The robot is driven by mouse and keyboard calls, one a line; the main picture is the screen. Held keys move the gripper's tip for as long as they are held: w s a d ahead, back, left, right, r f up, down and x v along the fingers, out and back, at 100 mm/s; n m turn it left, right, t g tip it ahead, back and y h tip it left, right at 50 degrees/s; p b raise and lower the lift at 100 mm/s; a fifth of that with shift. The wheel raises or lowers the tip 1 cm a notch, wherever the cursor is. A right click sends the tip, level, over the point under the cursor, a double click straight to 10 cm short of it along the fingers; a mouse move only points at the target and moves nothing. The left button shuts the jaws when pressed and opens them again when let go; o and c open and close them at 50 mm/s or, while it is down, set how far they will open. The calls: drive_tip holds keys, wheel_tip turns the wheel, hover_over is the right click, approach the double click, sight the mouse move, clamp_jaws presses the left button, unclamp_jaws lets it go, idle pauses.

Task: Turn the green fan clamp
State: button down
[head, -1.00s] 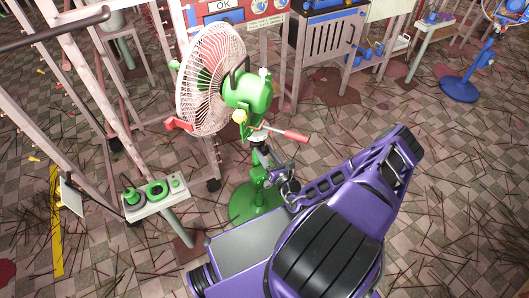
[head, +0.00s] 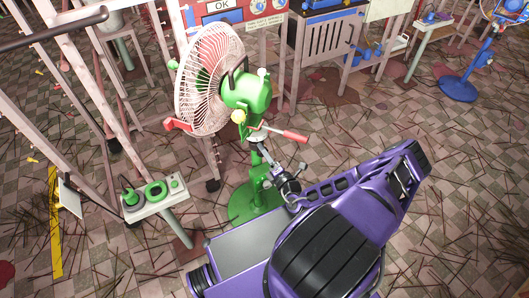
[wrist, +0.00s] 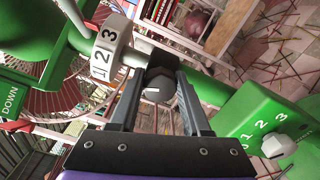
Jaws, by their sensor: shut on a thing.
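The green fan (head: 246,92) stands on a green pole with a round green base (head: 240,205). In the head view my gripper (head: 262,152) reaches up from the lower right to the pole just below the fan head. In the wrist view my gripper (wrist: 160,78) is shut on the dark end of the clamp (wrist: 157,92), which sits between the two fingers. A white collar (wrist: 108,55) numbered 1, 2, 3 on the green pole is beside it. My fingers partly hide the clamp, and its turn angle is hard to tell.
A red-handled lever (head: 290,135) sticks out right of the pole, close above my gripper. A green part numbered 1, 2, 3 with a bolt (wrist: 278,146) is close on the right. A small stand with green controls (head: 154,197) is at left.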

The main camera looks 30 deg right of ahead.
drive_tip(key=shift+f+m, duration=0.1)
drive_tip(key=shift+m, duration=1.4)
drive_tip(key=shift+c, duration=1.8)
unclamp_jaws()
drive_tip(key=s+p, duration=0.1)
drive_tip(key=s, duration=1.6)
drive_tip(key=shift+s+d, duration=0.2)
drive_tip(key=shift+d, duration=0.05)
